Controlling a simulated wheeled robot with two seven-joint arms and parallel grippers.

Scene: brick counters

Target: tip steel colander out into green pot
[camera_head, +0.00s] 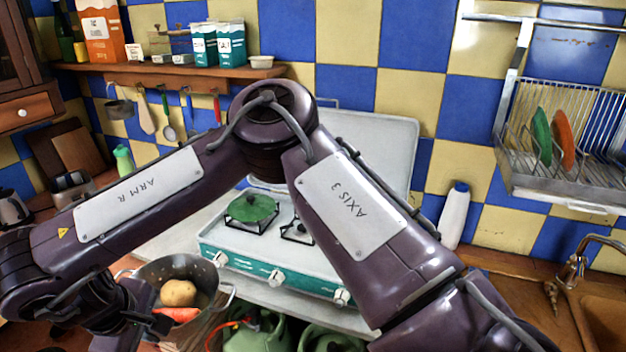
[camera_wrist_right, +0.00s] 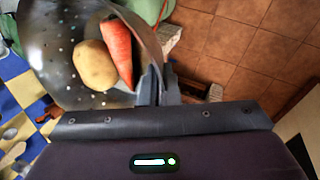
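The steel colander (camera_head: 160,268) is at the lower left in the head view, with a potato (camera_head: 178,293) and a carrot (camera_head: 177,315) inside. In the right wrist view the perforated colander (camera_wrist_right: 48,50) holds the potato (camera_wrist_right: 95,65) and carrot (camera_wrist_right: 117,52). My right gripper (camera_head: 150,324) is at the colander's near side. In the wrist view its fingers (camera_wrist_right: 157,92) are closed together on the colander's edge. My left gripper is not in view.
The teal stove (camera_head: 270,272) has a raised lid (camera_head: 385,140) behind. Green gas bottles (camera_head: 255,338) stand below. A white bottle (camera_head: 454,215) stands right of the stove. A dish rack (camera_head: 560,165) and shelf (camera_head: 170,75) hang on the wall. My right arm hides part of the stove.

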